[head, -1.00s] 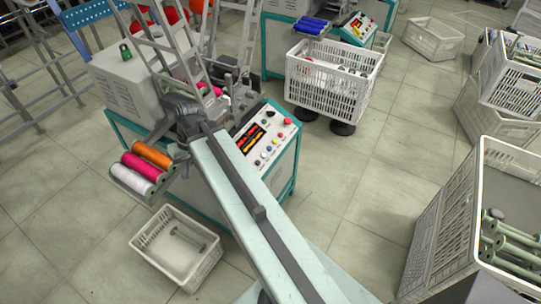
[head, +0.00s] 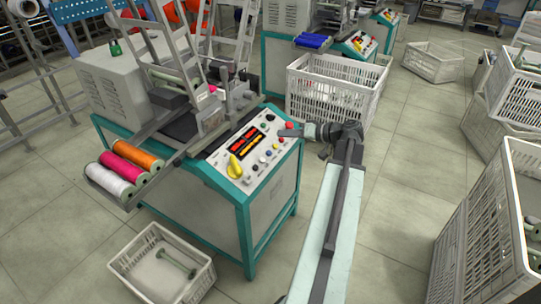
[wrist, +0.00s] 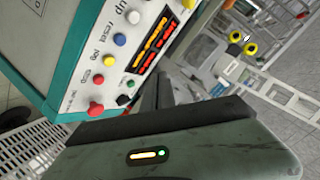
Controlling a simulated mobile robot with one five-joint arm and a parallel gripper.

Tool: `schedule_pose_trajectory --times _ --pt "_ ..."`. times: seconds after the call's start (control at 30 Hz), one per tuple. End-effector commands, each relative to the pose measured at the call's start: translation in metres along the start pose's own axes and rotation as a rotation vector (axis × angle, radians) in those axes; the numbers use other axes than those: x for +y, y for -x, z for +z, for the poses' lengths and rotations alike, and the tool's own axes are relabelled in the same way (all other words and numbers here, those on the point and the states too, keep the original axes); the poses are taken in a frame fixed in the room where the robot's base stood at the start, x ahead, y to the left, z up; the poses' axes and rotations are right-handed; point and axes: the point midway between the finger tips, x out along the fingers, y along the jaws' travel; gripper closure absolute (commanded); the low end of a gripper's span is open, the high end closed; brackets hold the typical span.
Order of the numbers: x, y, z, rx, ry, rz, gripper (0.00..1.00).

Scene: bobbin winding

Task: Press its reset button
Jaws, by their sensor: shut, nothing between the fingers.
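The winder's sloped control panel (head: 250,155) shows a lit red and yellow display and a row of buttons. In the wrist view, the blue button (wrist: 120,39) sits beside the printed word "reset". A white button (wrist: 137,21) is on one side of it and a yellow one (wrist: 106,62) on the other. The blue button is small in the head view (head: 262,159). My gripper (head: 284,131) is shut and empty at the panel's right end, close to the red buttons and apart from the blue one. Its fingers (wrist: 158,82) are dark and partly hidden in the wrist view.
A red mushroom button (wrist: 95,109) and a smaller red button stand near my gripper. A yellow knob (head: 235,167) is at the panel's left end. Thread spools (head: 125,165) stick out left of the machine. A white crate (head: 333,90) stands behind my wrist.

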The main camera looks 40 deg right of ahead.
Motion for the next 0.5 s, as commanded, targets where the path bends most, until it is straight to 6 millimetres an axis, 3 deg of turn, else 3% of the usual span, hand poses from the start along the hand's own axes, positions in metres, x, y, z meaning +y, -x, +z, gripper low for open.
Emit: schedule_pose_trajectory --times 0.27,0.5 --pt "0.004 -0.005 0.005 -0.002 -0.001 0.0 1.0" --pt "0.02 -0.024 0.02 -0.002 -0.002 0.001 1.0"
